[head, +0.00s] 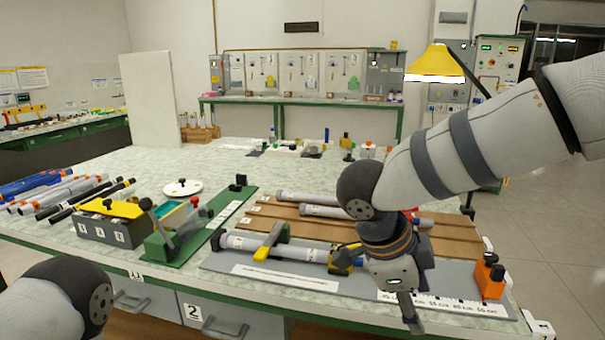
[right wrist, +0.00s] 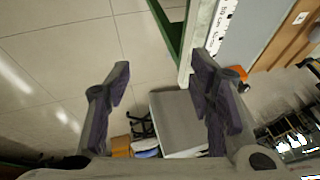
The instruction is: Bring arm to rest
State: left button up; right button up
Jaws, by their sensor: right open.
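My right arm (head: 470,145) comes in from the right and reaches over the workbench. Its gripper (head: 402,300) hangs downward in front of the grey measuring board (head: 222,261), near the front edge of the bench. In the right wrist view the two fingers of this gripper (right wrist: 162,72) are spread wide, with nothing between them. Floor and the bench edge show beyond them. A rounded part of my left arm (head: 65,300) shows at the lower left; its gripper is out of view.
A grey rod (head: 300,252) lies on the measuring board under a yellow-handled clamp (head: 268,242). More rods lie on a brown rack (head: 450,232) behind. A green fixture (head: 160,248) and a yellow-lidded box (head: 105,230) stand left. An orange stop (head: 490,279) stands right.

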jog(key=s+d+f+n+t, duration=0.2)
jog(key=d+f+n, duration=0.25)
jog(key=f, duration=0.55)
jog(key=s+d+f+n+t, duration=0.1)
jog(key=s+d+f+n, duration=0.15)
jog(key=f+n, duration=0.55)
jog(key=s+f+n+g+y, duration=0.2)
jog(key=s+f+n+g, duration=0.1)
jog(key=s, duration=1.3)
jog(key=s+a+f+n+g+y, duration=0.1)
jog(key=s+f+n+g+y, duration=0.2)
jog(key=s, duration=1.2)
notch_tip(320, 180, down, 5)
jog(key=shift+s+a+r+n+g, duration=0.2)
jog(key=shift+s+n+g, duration=0.2)
jog(key=shift+n, duration=0.85)
